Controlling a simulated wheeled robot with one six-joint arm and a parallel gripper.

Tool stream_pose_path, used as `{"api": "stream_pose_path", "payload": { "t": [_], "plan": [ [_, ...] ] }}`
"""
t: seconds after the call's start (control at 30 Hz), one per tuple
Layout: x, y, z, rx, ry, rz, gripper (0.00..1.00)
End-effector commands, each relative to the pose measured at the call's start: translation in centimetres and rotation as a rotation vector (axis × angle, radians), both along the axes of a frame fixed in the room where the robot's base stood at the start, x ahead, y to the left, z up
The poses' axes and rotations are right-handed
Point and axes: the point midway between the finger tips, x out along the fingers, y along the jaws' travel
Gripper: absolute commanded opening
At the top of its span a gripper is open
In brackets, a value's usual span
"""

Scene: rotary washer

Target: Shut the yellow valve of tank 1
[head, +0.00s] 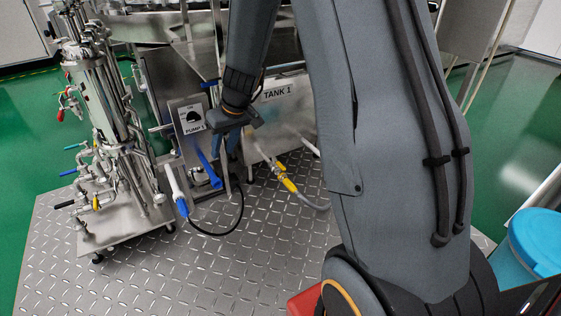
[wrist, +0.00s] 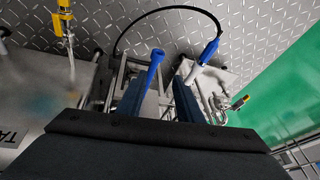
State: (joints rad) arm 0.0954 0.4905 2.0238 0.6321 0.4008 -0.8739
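The yellow valve (head: 285,178) is on a thin pipe at the lower front of the tank labelled TANK 1 (head: 292,112), with a hose running from it. In the wrist view the yellow valve (wrist: 65,42) is at the upper left, well outside my fingers. My gripper (head: 226,155) is left of the valve, in front of the machine. In the wrist view my gripper (wrist: 158,95) has its two blue fingers apart, with no object visibly clamped. The exact gap to the blue handle is unclear.
A blue lever handle (head: 208,170) is close to my gripper, by the PUMP 1 panel (head: 190,120). A white-and-blue hose end (head: 177,188) and black hose (head: 232,218) are left. A piped cart (head: 105,150) stands farther left. Tread-plate floor (head: 150,270) is open in front.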

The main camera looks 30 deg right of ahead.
Motion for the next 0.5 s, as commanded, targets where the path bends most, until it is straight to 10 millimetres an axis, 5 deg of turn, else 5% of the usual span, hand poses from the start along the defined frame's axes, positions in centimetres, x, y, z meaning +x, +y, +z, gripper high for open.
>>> {"api": "stream_pose_path", "payload": {
  "t": [0.03, 0.2, 0.33, 0.5],
  "plan": [
    [1.3, -4.0, -2.1, -0.011, -0.006, -0.046, 0.33],
    [3.6, -15.1, -7.6, -0.067, -0.042, -0.143, 0.33],
    [3.6, -20.7, -10.5, -0.101, -0.052, -0.188, 0.33],
    [3.5, -23.8, -12.4, -0.123, -0.056, -0.211, 0.33]
  ]
}}
